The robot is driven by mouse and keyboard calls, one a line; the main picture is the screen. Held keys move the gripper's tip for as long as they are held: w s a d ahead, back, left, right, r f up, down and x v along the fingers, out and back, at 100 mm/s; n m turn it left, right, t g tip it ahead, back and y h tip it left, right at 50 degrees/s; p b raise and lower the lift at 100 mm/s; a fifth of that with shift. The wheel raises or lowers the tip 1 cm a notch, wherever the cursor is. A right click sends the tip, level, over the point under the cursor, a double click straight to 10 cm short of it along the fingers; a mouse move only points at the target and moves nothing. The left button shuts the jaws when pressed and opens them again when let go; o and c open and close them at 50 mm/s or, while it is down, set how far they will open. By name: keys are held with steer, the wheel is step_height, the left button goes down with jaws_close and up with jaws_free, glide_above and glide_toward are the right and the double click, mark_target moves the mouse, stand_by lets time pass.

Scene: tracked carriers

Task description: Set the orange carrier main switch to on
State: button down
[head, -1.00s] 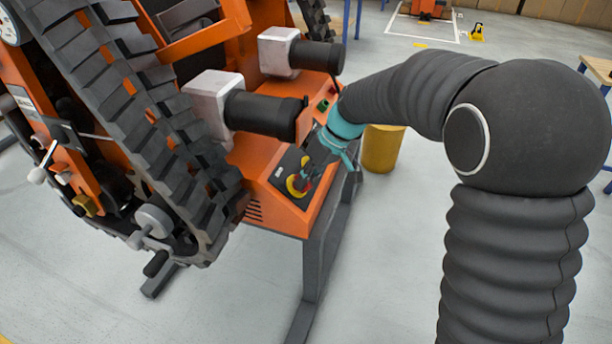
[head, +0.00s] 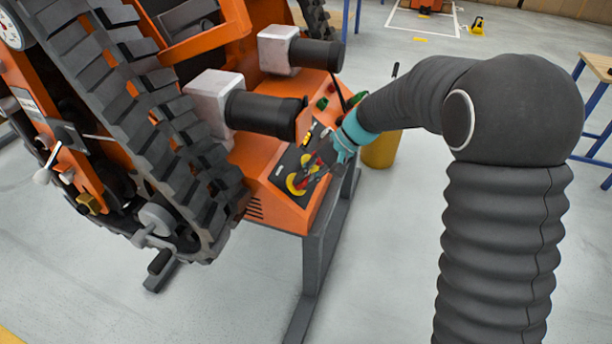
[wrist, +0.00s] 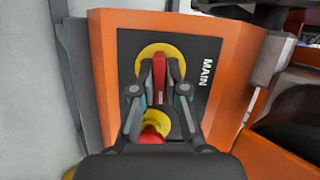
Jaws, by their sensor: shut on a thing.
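The main switch (wrist: 159,62) has a red handle on a yellow disc, on a dark plate lettered MAIN. It sits on the orange carrier's (head: 277,206) sloping end panel, low in the middle of the head view. My gripper (wrist: 160,72) is shut on the red handle, with one finger on each side of it in the wrist view. In the head view my gripper (head: 314,174) reaches in from the upper right. In the wrist view the handle lies along the fingers' line. I see no on or off marks.
Another red knob on yellow (wrist: 153,133) lies behind the fingers in the wrist view. Two motors with black cylinders (head: 262,113) stick out above the panel. A dark track (head: 150,110) runs on the left. A yellow bin (head: 381,150) stands behind my wrist; floor at front is clear.

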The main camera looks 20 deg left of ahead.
steer(key=shift+m, duration=0.6)
steer(key=c, duration=1.2)
jaws_free()
steer(key=shift+d, duration=0.1)
steer(key=v, duration=1.2)
steer(key=shift+w+d+f, duration=0.1)
steer(key=shift+f, duration=0.1)
